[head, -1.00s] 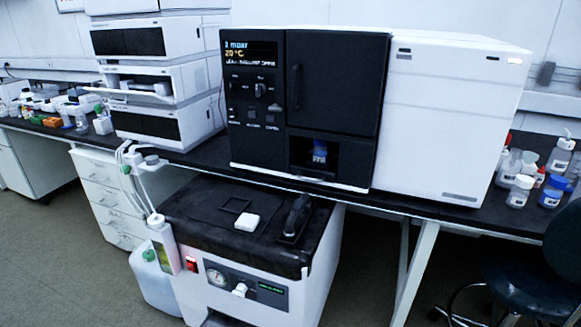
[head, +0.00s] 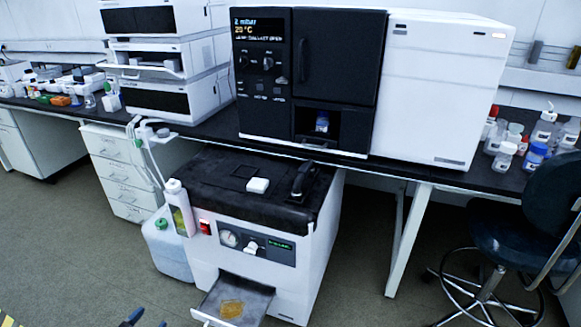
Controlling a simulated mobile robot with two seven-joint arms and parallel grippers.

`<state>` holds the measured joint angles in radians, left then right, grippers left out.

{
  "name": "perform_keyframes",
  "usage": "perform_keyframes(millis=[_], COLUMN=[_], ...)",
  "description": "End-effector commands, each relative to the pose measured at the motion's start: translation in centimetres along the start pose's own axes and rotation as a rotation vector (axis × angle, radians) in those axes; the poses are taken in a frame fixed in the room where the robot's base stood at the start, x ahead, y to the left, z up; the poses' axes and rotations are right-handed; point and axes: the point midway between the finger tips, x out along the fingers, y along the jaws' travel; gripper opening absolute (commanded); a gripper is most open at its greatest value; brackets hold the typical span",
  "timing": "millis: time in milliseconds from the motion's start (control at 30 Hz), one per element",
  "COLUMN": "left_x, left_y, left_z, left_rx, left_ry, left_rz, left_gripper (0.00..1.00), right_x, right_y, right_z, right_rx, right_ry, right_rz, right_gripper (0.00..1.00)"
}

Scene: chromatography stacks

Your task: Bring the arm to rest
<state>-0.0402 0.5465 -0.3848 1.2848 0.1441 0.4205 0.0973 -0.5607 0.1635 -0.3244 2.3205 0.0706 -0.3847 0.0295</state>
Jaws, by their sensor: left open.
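Only the blue-tipped fingers of my left gripper (head: 147,320) show, at the bottom edge left of centre in the head view. They are apart, with nothing visible between them, above the floor. The gripper is left of the open tray (head: 257,298) and apart from it in the picture. The rest of this gripper and its arm are cut off by the frame. My right gripper is out of view.
The tray juts from the white floor unit (head: 310,260) and bears an amber patch (head: 231,309). A jug (head: 168,250) stands beside the unit. A stool (head: 500,235) is at right. Bare floor (head: 75,255) lies at left.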

Motion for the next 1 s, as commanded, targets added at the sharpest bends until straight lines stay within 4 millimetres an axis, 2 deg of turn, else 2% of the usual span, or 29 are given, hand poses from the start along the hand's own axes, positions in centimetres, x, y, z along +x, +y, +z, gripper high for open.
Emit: perform_keyframes(millis=[33, 100, 133, 367, 567, 700, 1000], left_x=[-0.6, -1.4, -1.4, -3.3, -6.2, -8.9, -14.1], left_y=[-1.8, -3.2, -1.6, 4.2, 9.7, 13.1, 17.4], left_z=[0.1, 0.1, -0.4, -4.1, -9.1, -13.3, -21.4], left_rx=[0.031, 0.061, 0.047, 0.028, 0.010, 0.001, -0.016], left_ry=[-0.011, -0.024, -0.028, -0.076, -0.127, -0.164, -0.224], left_rz=[0.001, 0.007, 0.018, 0.076, 0.134, 0.172, 0.229], left_gripper=[0.70, 0.70, 0.70, 0.70, 0.70, 0.70, 0.70], right_x=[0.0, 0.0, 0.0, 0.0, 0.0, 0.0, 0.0], right_y=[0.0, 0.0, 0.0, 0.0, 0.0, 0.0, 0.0], right_z=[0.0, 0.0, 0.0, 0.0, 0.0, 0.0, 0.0], right_rx=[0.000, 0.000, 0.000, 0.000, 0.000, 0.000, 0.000], right_ry=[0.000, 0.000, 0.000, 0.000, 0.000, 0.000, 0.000], right_rz=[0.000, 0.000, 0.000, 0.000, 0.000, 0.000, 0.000], right_gripper=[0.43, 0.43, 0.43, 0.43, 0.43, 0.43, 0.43])
